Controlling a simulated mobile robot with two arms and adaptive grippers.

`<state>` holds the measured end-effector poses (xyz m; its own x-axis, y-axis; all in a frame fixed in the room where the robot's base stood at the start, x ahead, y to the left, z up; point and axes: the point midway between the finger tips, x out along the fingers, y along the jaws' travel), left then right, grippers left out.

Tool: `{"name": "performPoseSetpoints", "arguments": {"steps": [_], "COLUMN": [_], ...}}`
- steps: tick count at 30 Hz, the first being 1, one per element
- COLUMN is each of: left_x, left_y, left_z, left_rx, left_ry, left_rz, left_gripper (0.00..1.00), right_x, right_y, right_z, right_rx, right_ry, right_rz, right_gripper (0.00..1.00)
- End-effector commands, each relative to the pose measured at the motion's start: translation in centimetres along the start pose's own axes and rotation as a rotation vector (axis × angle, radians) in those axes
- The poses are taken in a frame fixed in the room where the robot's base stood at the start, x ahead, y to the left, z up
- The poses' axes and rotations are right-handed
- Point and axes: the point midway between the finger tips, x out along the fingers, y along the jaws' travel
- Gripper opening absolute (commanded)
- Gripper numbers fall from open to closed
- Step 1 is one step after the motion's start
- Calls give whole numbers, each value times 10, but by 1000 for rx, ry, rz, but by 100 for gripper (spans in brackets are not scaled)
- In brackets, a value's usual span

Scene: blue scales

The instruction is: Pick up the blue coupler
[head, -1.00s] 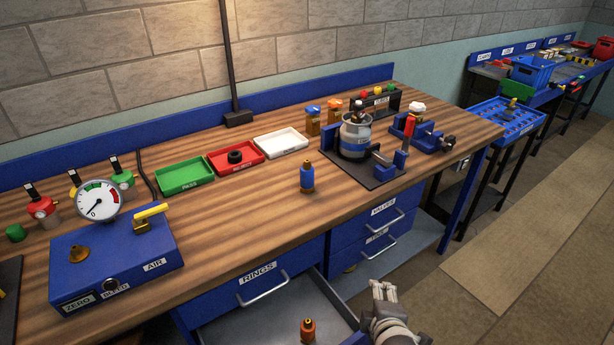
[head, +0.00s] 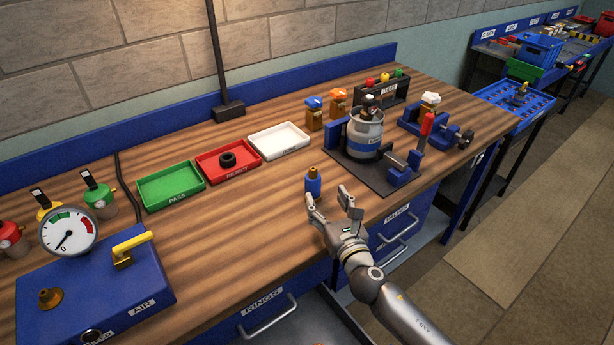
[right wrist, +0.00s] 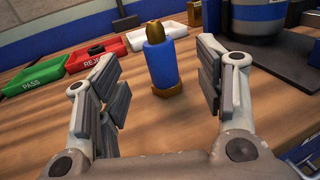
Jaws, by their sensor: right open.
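The blue coupler (head: 313,184) stands upright on the wooden bench, with brass at its top and base. It also shows in the right wrist view (right wrist: 160,62), between and beyond the spread fingers. My right gripper (head: 332,200) is open and empty, close in front of the coupler on the bench's front side. In the right wrist view the right gripper's fingers (right wrist: 160,88) lie to either side of the coupler, with a visible gap to each. My left gripper is not in view.
A black fixture plate (head: 375,176) with a grey cylinder (head: 365,141) stands right of the coupler. Green (head: 171,190), red (head: 205,162) and white (head: 281,143) trays lie behind. A blue gauge box (head: 60,290) sits at left.

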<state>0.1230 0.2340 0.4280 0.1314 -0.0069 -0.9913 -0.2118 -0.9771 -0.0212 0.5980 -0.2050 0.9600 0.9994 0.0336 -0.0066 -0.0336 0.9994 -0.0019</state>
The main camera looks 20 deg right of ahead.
Motion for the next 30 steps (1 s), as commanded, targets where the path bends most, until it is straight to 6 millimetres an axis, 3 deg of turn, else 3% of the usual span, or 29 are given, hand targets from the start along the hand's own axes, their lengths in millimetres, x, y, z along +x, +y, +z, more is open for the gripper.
{"name": "performPoseSetpoints", "arguments": {"steps": [3, 6, 12, 16, 23, 30], "left_x": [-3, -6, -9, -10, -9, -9], "left_y": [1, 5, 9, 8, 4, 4], "left_z": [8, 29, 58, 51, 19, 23], "left_rx": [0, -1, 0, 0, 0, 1], "left_ry": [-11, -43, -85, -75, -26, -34], "left_rz": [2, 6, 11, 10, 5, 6], "left_gripper": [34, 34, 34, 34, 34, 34], "right_x": [18, 34, 50, 59, 90, 104], "right_y": [1, 0, 1, 2, 3, 3], "right_z": [2, 2, 0, 2, 2, 2], "right_rx": [-1, 0, 0, 2, 3, 2], "right_ry": [-1, -1, 1, 0, 0, 0], "right_rz": [1, -1, 0, -1, -1, 0], "right_gripper": [62, 62, 62, 62, 62, 62]}}
